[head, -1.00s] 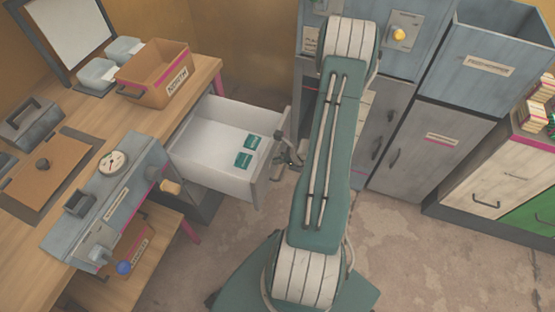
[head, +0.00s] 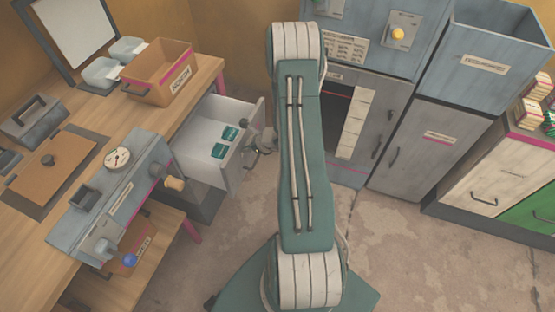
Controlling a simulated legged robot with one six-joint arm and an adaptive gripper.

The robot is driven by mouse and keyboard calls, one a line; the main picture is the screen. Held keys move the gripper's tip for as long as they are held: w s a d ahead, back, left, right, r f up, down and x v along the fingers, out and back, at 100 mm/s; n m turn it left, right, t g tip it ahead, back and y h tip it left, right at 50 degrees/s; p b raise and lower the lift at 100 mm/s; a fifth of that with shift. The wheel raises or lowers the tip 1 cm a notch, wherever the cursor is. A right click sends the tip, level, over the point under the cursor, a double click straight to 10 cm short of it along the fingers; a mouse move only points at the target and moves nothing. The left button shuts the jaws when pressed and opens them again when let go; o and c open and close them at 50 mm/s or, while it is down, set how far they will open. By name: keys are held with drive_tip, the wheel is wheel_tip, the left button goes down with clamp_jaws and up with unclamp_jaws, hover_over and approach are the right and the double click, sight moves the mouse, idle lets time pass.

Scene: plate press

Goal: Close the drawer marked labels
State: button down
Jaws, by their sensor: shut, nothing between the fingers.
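A white drawer (head: 209,164) stands partly open from under the wooden bench at left. Two small green packets (head: 224,141) lie inside it. Its front panel (head: 247,152) faces right, and any marking on that face is hidden from this angle. My gripper (head: 259,147) is shut and empty at the outer side of the front panel, by its handle. It looks to be against the panel or handle, but exact contact is hard to tell. My arm stretches up the middle of the view.
The wooden bench (head: 201,89) carries an orange-brown box (head: 160,75) and a grey press unit (head: 117,190) with a gauge. Grey cabinets (head: 422,142) stand behind my arm and to the right. The floor (head: 400,245) at right is clear.

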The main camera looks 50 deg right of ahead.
drive_tip(key=w+a, duration=0.5)
drive_tip(key=w, duration=0.9)
drive_tip(key=shift+w+a, duration=0.15)
drive_tip(key=shift+w, duration=0.05)
drive_tip(key=shift+f, duration=0.1)
